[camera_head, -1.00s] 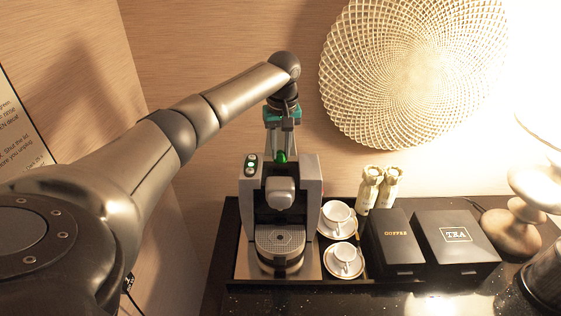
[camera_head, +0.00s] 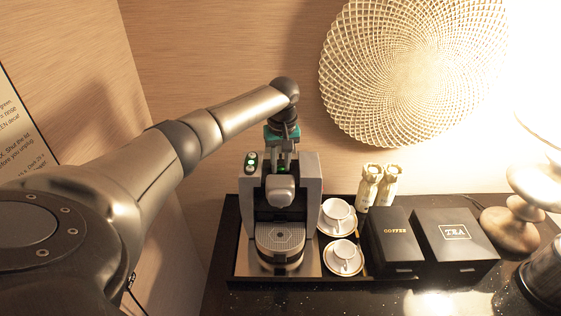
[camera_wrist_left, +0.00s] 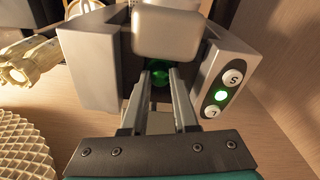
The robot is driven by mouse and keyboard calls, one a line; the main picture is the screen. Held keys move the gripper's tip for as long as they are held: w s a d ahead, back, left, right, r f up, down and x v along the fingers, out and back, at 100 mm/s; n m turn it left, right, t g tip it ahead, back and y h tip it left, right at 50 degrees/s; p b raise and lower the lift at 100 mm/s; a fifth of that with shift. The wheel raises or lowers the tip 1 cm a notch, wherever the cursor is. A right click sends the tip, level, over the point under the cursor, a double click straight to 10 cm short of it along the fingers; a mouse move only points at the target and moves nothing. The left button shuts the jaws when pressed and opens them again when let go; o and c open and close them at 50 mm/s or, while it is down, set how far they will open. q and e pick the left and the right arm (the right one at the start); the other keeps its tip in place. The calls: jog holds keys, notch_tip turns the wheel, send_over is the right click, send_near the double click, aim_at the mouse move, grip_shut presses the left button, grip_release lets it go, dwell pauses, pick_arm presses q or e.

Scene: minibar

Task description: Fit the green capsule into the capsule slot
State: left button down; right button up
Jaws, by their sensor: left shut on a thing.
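The coffee machine (camera_head: 306,196) stands upright on the tray, and the open gap at its top holds the capsule slot, which my gripper mostly hides. My left gripper (camera_head: 281,165) points straight down into this gap from above. It is shut on the green capsule (camera_wrist_left: 160,76), which shows between the fingertips in the left wrist view, low between the machine's two side walls. In the head view only a trace of the capsule's green shows. I cannot tell whether the capsule touches the slot's seat. My right gripper is not in view.
A woven round decoration (camera_head: 412,75) hangs on the wall behind.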

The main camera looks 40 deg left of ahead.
pick_arm(q)
jog(key=shift+s+f, duration=0.1)
jog(key=c, duration=0.7)
grip_release()
jog(key=shift+f, duration=0.1)
jog(key=r, duration=0.4)
jog(key=r+b, duration=0.1)
jog(key=r, duration=0.4)
jog(key=d+r, duration=0.1)
jog(key=r, duration=0.3)
jog(key=shift+s+d+r+b, duration=0.1)
jog(key=shift+s+r+b, duration=0.1)
jog(key=shift+s+b, duration=0.15)
